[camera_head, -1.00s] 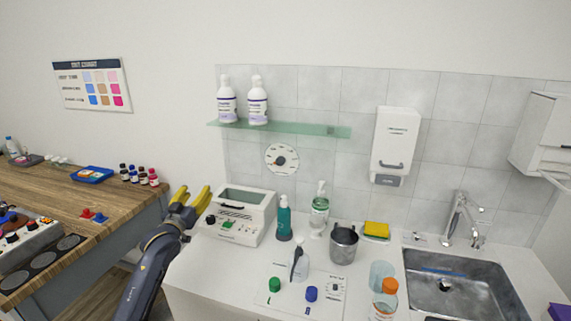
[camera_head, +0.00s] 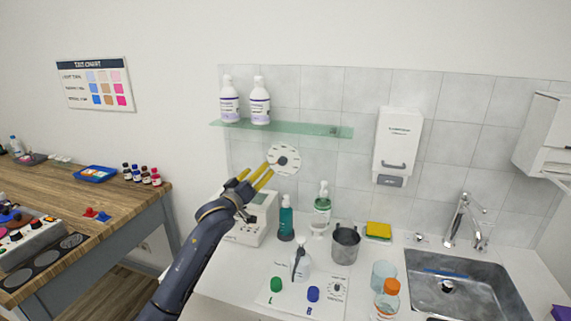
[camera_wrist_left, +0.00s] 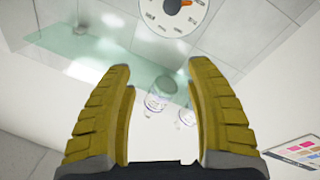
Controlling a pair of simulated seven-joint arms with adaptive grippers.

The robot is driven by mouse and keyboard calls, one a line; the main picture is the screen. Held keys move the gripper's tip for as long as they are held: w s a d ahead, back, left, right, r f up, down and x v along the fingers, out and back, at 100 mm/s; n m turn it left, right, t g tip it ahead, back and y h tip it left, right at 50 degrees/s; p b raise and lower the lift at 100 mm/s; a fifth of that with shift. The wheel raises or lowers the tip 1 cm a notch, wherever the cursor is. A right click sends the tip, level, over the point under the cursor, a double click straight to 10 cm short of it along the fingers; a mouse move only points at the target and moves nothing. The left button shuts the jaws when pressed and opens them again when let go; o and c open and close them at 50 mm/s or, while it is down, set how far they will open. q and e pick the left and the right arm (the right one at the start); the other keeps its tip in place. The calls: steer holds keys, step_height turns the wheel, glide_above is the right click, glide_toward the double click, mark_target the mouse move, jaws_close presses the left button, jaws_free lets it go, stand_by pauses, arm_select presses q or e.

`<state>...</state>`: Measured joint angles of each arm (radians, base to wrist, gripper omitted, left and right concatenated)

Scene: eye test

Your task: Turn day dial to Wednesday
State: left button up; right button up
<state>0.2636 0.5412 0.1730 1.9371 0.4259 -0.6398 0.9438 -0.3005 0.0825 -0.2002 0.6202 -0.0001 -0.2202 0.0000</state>
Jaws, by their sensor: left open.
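The day dial (camera_head: 283,159) is a white round disc with a dark centre knob on the tiled wall, below the glass shelf. Its day labels are too small to read. In the left wrist view the dial (camera_wrist_left: 157,18) is cut off by the top edge, and its knob has an orange pointer toward the right of the picture. My left gripper (camera_head: 258,174) is raised just left of and below the dial in the head view. In the wrist view its yellow fingers (camera_wrist_left: 158,68) are apart with nothing between them. My right gripper is not in view.
The glass shelf (camera_head: 310,130) with two white bottles (camera_head: 260,101) is above the dial. Below are a white device (camera_head: 253,221), a teal bottle (camera_head: 286,218), a pump bottle (camera_head: 321,209) and a metal cup (camera_head: 345,244). A sink (camera_head: 470,270) is at right.

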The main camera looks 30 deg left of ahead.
arm_select(q)
step_height(320, 180, down, 3)
steer(key=m+g, duration=0.1)
glide_toward(281, 163)
steer(key=shift+g, duration=0.3)
steer(key=w, duration=0.7)
steer(key=w+a, duration=0.1)
steer(key=w, duration=0.2)
steer(key=shift+w+a+r, duration=0.1)
steer(key=shift+w+r, duration=0.1)
steer(key=shift+r, duration=0.1)
steer(key=shift+c, duration=0.2)
jaws_close()
